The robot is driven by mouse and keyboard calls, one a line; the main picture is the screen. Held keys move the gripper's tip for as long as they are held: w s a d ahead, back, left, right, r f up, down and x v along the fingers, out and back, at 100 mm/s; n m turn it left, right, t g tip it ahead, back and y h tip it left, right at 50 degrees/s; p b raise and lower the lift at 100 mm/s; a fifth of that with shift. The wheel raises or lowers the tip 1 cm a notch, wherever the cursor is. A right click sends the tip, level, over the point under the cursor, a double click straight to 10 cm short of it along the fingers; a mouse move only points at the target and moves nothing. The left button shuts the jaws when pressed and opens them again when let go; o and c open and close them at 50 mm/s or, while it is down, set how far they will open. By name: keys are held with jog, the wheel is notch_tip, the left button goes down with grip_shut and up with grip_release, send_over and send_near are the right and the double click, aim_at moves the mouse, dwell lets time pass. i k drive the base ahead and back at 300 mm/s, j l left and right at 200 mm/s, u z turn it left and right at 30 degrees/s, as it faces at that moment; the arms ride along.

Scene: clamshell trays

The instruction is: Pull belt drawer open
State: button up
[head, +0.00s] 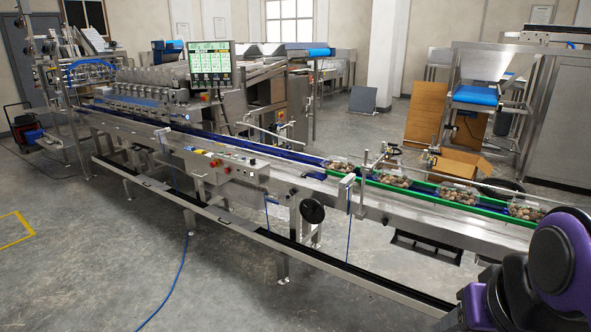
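A long steel conveyor line (230,165) runs from the far left to the near right, with a blue belt (285,152) along its top. I cannot make out a clear belt drawer. A dark tray-like part (425,248) hangs low beneath the right section, and I cannot tell whether it is the drawer. Several clear trays with brownish contents (391,179) sit on the belt between green rails at the right. My purple and black arm shows at the lower right, but my gripper is not in view.
A long low rail (235,225) runs along the front of the line near the floor. A control box (228,172) and a black handwheel (312,210) stick out at the front. A blue hose (166,285) lies on the floor.

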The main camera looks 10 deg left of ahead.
aim_at(205, 174)
jog(key=u, duration=1.2)
jog(key=i+u, duration=0.1)
jog(key=i, duration=0.35)
jog(key=i+u, duration=0.1)
jog(key=i, duration=2.3)
jog(key=i+j+z, duration=0.15)
jog(key=i, duration=0.45)
jog(key=i+j+z, duration=0.1)
jog(key=i, duration=0.45)
